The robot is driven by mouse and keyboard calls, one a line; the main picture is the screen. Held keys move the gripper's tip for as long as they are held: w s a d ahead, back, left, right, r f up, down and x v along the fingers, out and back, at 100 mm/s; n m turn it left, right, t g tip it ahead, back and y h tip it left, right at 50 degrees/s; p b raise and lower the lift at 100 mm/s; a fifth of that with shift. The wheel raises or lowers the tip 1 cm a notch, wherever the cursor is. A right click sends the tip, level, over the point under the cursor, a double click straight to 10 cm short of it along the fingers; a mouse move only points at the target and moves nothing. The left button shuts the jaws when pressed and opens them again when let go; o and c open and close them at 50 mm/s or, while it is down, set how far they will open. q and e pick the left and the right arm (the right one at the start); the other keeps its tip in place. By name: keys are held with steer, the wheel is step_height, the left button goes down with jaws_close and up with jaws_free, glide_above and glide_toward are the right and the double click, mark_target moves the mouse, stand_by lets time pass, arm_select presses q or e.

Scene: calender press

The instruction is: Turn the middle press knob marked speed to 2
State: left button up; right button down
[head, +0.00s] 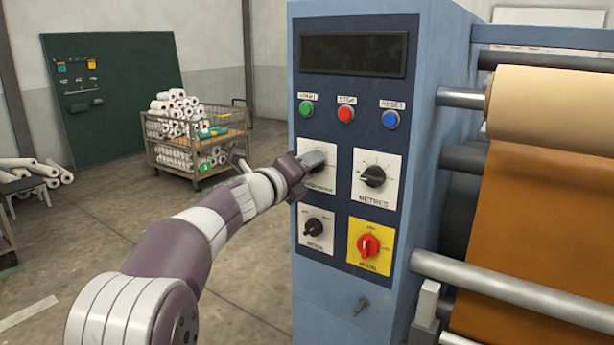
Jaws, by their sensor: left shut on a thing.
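The blue press panel (347,140) carries several knobs on plates. My left gripper (314,161) is at the upper left knob's white plate (322,190), shut on that knob. The gripper hides most of the knob and its scale, so I cannot tell where it points. The label under it is small and partly covered; I cannot read it surely. To its right is a black knob (373,176) marked METRES. Below is a smaller black knob (313,227) with a blurred label. No knob is clearly legible as speed. My right gripper is not in view.
Above the knobs are a green button (306,108), a red button (346,114), a blue button (390,119) and a dark display (353,54). A red switch (369,246) sits on a yellow plate. Rollers with brown sheet (525,215) stand right. A cart of rolls (196,150) stands behind.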

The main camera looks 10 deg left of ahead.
arm_select(q)
steer(key=shift+m+b, duration=0.3)
steer(key=shift+m, duration=0.3)
steer(key=o, duration=1.1)
steer(key=b+v, duration=0.1)
steer(key=v, duration=1.1)
steer(key=shift+s+a, duration=0.1)
steer(key=shift+s, duration=0.2)
